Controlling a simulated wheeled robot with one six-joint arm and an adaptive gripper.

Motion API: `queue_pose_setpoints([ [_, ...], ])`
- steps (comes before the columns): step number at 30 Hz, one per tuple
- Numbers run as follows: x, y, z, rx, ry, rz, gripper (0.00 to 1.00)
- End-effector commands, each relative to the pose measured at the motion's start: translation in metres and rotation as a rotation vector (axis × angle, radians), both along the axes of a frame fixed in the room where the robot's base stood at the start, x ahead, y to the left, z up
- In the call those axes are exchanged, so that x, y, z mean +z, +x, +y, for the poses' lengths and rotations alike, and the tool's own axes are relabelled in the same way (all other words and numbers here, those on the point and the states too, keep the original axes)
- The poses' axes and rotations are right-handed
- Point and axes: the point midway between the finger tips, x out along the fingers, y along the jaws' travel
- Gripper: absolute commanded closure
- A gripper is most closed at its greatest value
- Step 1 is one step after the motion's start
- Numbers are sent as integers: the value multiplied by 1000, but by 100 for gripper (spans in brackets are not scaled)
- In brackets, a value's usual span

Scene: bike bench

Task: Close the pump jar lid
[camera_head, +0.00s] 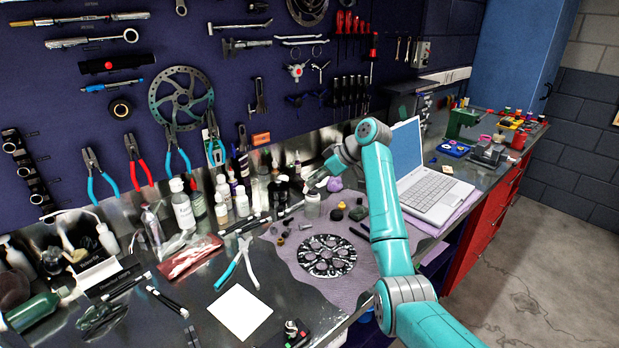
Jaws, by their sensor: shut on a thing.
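A small clear jar (312,207), which looks like the pump jar, stands upright at the back edge of the purple cloth. My arm reaches in from the lower right, and my gripper (312,184) is small and far off, just above the jar's mouth. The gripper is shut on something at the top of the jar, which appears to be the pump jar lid. The lid's outline and hinge are too small to make out. I cannot tell whether the lid lies flat on the rim or is tilted.
Bottles (182,206) crowd the back wall left of the jar. A black chainring (327,256) and small dark parts lie on the purple cloth (290,278). An open laptop (436,190) stands right of my arm. Pliers (237,265) and a white sheet (239,311) lie in front.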

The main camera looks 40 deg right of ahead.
Motion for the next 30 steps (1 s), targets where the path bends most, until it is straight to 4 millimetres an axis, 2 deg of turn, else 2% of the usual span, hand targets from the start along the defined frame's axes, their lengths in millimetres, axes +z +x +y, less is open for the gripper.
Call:
queue_pose_setpoints([
  [1, -6, -5, -3, -4, 25, -31, 100],
  [15, -21, -19, -12, -4, 226, -352, 100],
  [30, -27, -23, -15, -2, 300, -476, 100],
])
